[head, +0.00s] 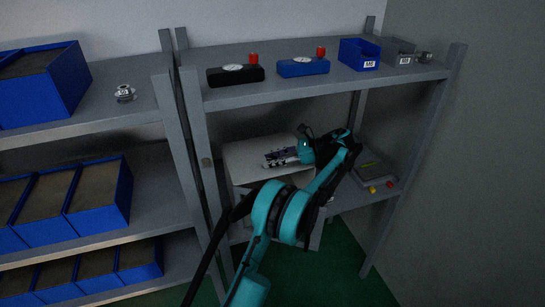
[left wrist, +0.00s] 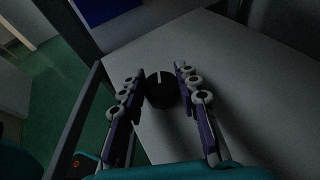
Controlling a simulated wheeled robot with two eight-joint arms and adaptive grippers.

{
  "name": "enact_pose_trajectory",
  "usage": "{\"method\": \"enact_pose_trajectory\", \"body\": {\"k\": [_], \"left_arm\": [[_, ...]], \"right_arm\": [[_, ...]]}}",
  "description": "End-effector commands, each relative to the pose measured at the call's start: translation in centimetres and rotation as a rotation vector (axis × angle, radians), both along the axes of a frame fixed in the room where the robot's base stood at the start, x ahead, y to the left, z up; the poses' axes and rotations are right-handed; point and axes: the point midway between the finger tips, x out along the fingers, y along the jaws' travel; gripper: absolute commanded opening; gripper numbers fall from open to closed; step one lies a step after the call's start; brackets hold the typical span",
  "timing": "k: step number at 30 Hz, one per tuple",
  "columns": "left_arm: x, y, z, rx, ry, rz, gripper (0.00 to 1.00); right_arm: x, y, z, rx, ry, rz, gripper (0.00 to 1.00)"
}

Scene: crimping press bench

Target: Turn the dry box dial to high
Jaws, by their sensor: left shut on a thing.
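The dry box (head: 248,152) is a pale grey box on the middle shelf of the right rack. Its surface (left wrist: 245,70) fills much of the left wrist view. The dial (left wrist: 162,92) is a round black knob with a white mark, which points roughly up in that view. My left gripper (head: 266,160) reaches to the box in the head view, and in the left wrist view its two fingers (left wrist: 160,74) stand on either side of the dial, shut on it. The dial cannot be made out in the head view. My right gripper is not in view.
A grey tray-like item (head: 372,172) with red and yellow knobs lies right of the box. Above are a black device (head: 235,75), a blue device (head: 303,68) and a blue bin (head: 359,55). Rack posts (head: 200,150) stand close left of the box.

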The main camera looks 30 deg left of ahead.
Motion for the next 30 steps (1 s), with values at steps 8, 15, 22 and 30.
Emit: {"method": "enact_pose_trajectory", "body": {"k": [8,15,22,30], "left_arm": [[-0.02,0.07,-0.03,-0.002,0.000,0.084,0.03],[-0.03,0.07,-0.13,-0.002,-0.001,0.100,0.03],[-0.04,0.07,-0.14,-0.002,0.000,0.099,0.03],[-0.02,0.06,-0.09,-0.002,0.000,0.098,0.53]], "right_arm": [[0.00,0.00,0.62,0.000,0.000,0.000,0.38],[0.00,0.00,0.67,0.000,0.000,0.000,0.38],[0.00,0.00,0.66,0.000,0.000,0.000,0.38],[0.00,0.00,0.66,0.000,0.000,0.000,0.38]]}}
